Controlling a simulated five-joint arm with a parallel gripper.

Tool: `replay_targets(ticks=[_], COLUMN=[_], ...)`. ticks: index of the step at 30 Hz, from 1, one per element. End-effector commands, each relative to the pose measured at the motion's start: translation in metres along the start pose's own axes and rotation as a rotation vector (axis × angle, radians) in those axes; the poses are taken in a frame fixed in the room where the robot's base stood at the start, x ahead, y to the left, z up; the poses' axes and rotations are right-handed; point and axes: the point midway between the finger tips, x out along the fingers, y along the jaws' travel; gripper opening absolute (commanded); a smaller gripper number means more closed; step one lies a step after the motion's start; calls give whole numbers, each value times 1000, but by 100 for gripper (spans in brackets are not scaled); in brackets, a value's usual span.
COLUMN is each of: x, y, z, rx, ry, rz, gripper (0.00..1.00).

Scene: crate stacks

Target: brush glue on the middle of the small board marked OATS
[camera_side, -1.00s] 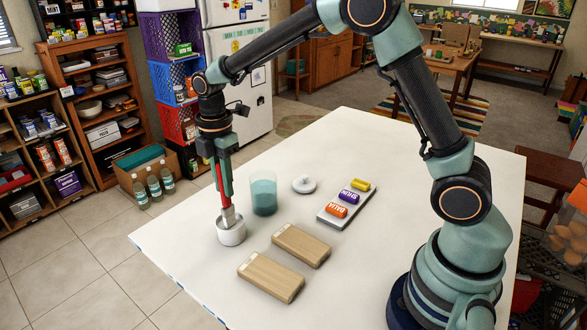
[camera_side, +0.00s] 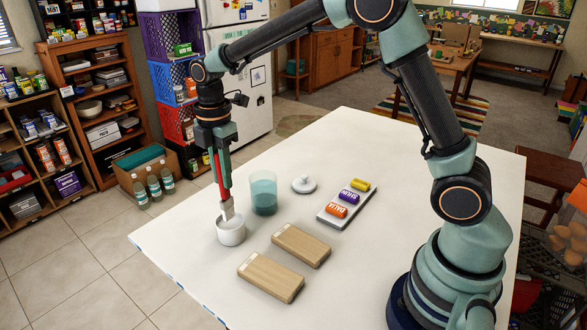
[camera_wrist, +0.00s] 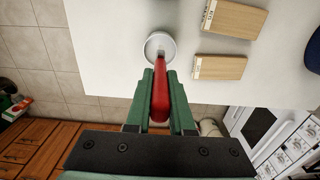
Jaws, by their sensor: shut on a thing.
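My gripper (camera_side: 223,180) is shut on a red-handled brush (camera_wrist: 228,67) with a pale head, held pointing down. The brush head (camera_side: 228,210) is at the mouth of a small white pot (camera_side: 231,234); I cannot tell whether its tip is still inside. The pot (camera_wrist: 149,46) also shows in the wrist view ahead of my fingers. Two small wooden boards lie flat: one nearer the front (camera_side: 271,278) and one behind it (camera_side: 301,246). Each has a pale label at its left end. The lettering is too small to read, so I cannot tell which is OATS.
A glass of teal liquid (camera_side: 263,196) stands close right of the pot. Behind are a white lid with a knob (camera_side: 304,185) and a grey tray (camera_side: 330,221) with orange, purple and yellow pieces. The table between pot and boards is clear.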

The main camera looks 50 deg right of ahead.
Motion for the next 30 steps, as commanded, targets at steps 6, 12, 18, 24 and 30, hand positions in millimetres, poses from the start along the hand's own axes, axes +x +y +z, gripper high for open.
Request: replay_targets(ticks=[6, 12, 18, 24, 30], x=[-17, -32, -44, -48, -47], y=[0, 1, 0, 0, 0], z=[0, 0, 0, 0, 0], rx=[0, 0, 0, 0, 0], ry=[0, 0, 0, 0, 0], rz=[2, 3, 2, 1, 1], gripper=[0, 0, 0, 0, 0])
